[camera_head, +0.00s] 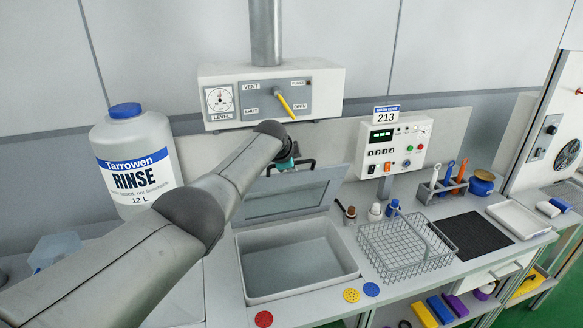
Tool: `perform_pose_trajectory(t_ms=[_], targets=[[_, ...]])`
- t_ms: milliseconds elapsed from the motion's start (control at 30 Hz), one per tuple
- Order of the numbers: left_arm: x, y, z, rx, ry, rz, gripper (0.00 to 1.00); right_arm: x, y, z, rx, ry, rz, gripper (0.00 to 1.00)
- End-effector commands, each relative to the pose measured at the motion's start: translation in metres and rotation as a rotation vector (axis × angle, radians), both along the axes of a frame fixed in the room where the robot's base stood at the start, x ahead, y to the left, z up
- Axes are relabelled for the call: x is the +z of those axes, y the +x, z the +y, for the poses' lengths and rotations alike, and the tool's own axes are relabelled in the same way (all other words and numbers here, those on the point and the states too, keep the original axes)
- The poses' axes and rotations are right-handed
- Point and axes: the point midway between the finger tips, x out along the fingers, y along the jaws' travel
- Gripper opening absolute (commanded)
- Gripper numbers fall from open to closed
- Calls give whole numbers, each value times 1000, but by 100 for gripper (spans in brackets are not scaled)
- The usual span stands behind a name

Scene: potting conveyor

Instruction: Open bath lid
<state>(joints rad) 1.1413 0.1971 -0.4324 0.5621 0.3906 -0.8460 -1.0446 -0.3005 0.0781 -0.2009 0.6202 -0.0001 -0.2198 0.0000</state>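The bath (243,262) is a light grey rectangular basin set in the bench, and its inside is in view. Its lid (290,197), a grey-framed panel with a window-like middle, stands raised and tilted at the bath's back edge. A dark handle (308,163) shows at the lid's upper edge. My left arm reaches in from the left, in front of part of the lid. My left gripper (287,163) is at the handle, mostly hidden behind my wrist; I cannot tell whether its fingers grip it. My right gripper is not in view.
A vent box (325,88) with a yellow lever hangs above the lid. A large rinse bottle (130,140) stands left. A wire basket (405,245), small bottles and a dark mat (470,236) lie right of the bath. Coloured discs (351,295) sit at the front edge.

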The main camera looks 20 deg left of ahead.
Motion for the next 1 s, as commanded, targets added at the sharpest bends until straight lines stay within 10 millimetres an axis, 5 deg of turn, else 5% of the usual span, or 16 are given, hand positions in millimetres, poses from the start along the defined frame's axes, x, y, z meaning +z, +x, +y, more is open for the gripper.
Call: perform_pose_trajectory(t_ms=[533,567,633,1000], targets=[[0,0,0,1,1,5,0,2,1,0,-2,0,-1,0],[0,0,0,1,1,5,18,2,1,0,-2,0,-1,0],[1,0,0,1,1,5,26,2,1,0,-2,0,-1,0],[3,-1,0,0,0,2,27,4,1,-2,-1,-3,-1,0]])
